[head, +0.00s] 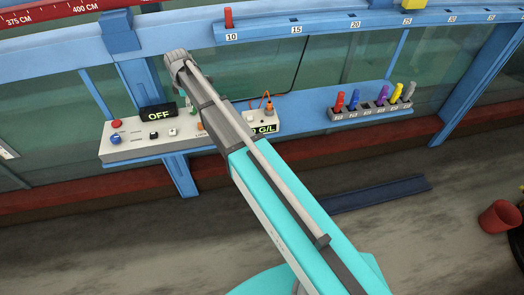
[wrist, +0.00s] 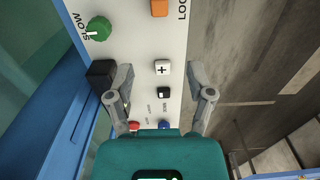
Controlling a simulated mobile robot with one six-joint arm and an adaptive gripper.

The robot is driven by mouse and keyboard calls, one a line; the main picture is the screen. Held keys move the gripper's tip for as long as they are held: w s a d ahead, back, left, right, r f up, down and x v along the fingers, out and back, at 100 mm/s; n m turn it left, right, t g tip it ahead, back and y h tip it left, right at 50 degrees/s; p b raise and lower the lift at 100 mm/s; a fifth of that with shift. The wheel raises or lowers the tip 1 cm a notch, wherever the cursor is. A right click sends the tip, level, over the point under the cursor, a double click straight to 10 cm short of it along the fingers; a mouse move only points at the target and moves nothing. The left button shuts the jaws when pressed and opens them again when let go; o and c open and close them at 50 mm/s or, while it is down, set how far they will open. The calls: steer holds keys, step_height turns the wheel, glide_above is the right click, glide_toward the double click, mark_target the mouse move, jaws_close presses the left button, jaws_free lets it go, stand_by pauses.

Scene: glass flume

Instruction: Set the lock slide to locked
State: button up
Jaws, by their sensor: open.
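The lock slide (wrist: 159,8) is an orange block at the top edge of the wrist view, partly cut off, beside black lettering reading "LOC". In the head view a small orange part of it (head: 200,126) shows at the edge of my arm. I cannot tell its set position. It sits on the white control panel (head: 125,148); the panel also shows in the wrist view (wrist: 128,48). My gripper (wrist: 161,75) is open and empty, its fingers spread over the panel around the plus button. The slide lies beyond the fingertips. My arm hides much of the gripper in the head view.
The panel carries a green knob (wrist: 98,28), a plus button (wrist: 163,68), a minus button (wrist: 163,92), a red button (head: 116,124), a blue button (head: 115,140) and an "OFF" display (head: 158,114). A rack of coloured pieces (head: 370,112) stands on the shelf at right.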

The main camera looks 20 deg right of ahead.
steer(key=s+d+f+m+b, duration=0.4)
steer(key=s+d+m, duration=0.4)
steer(key=s+d, duration=0.3)
steer(key=s+d+f+m+b, duration=0.5)
steer(key=s+d+m, duration=0.3)
steer(key=s+d, duration=0.3)
steer(key=shift+s+m+b, duration=0.3)
steer(key=shift+s+b, duration=0.05)
steer(key=shift+s, duration=0.75)
steer(key=shift+s, duration=0.1)
steer(key=shift+s+d+m, duration=0.45)
steer(key=shift+s+m, duration=0.05)
steer(key=shift+s, duration=0.35)
stand_by(0.6)
